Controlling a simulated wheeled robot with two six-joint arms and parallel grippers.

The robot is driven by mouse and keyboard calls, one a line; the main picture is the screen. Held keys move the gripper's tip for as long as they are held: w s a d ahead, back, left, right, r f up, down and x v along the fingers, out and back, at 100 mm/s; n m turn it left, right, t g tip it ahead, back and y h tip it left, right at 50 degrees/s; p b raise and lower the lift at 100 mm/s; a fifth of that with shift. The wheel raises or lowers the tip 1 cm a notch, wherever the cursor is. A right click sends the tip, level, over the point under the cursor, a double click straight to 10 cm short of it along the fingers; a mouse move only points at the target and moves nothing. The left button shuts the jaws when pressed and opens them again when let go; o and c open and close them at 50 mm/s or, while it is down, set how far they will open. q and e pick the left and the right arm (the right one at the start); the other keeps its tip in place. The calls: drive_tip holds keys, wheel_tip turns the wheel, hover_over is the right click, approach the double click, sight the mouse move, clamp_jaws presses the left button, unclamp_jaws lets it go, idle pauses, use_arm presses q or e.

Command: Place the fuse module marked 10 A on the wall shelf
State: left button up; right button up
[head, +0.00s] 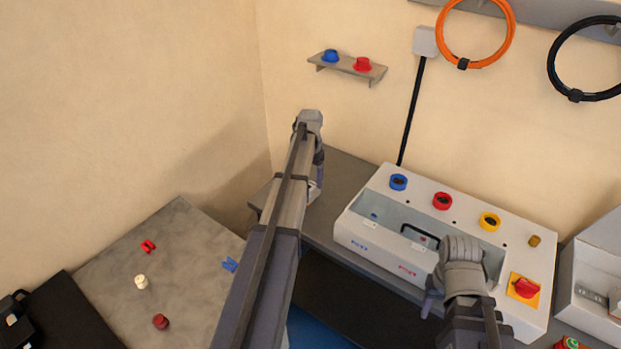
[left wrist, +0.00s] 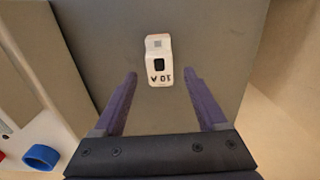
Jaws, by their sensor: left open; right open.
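The white fuse module (left wrist: 158,60) marked 10 A lies on the grey bench in the left wrist view, its mark upside down there. My left gripper (left wrist: 160,77) is open, with its purple fingers spread to either side of the module's near end; whether they reach its height I cannot tell. In the head view the left gripper (head: 316,190) points down over the bench's left end, and my arm hides the module. The wall shelf (head: 347,66) is above and beyond it, holding a blue and a red cap. My right gripper (head: 431,302) is open over the white box's front.
The white box (head: 380,252) with coloured rings and a red switch stands right of the left gripper. A black cable (head: 411,112) runs down the wall right of the shelf. A grey table (head: 190,265) with small parts is at left. The shelf's left end is narrow.

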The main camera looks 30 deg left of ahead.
sight(311, 186)
use_arm(q)
wheel_tip(311, 186, up, 9)
drive_tip(key=p, duration=0.7)
drive_tip(key=shift+f+p, duration=0.15)
drive_tip(key=shift+p, duration=0.15)
drive_tip(key=shift+m, duration=0.8)
drive_tip(key=s+d, duration=0.3)
drive_tip(key=d, duration=0.4)
drive_tip(key=s+d, duration=0.3)
drive_tip(key=d, duration=0.5)
drive_tip(key=s+d, duration=0.4)
drive_tip(key=d, duration=0.4)
drive_tip(key=shift+d, duration=0.15)
drive_tip(key=shift+m+y, duration=0.6)
drive_tip(key=s+d, duration=0.4)
drive_tip(key=s, duration=0.1)
drive_tip(key=s+d, duration=0.4)
drive_tip(key=s, duration=0.1)
drive_tip(key=s+d, duration=0.4)
drive_tip(key=d, duration=0.1)
drive_tip(key=shift+s+d, duration=0.1)
drive_tip(key=shift+s, duration=0.3)
drive_tip(key=shift+o, duration=0.4)
drive_tip(key=shift+w, duration=0.1)
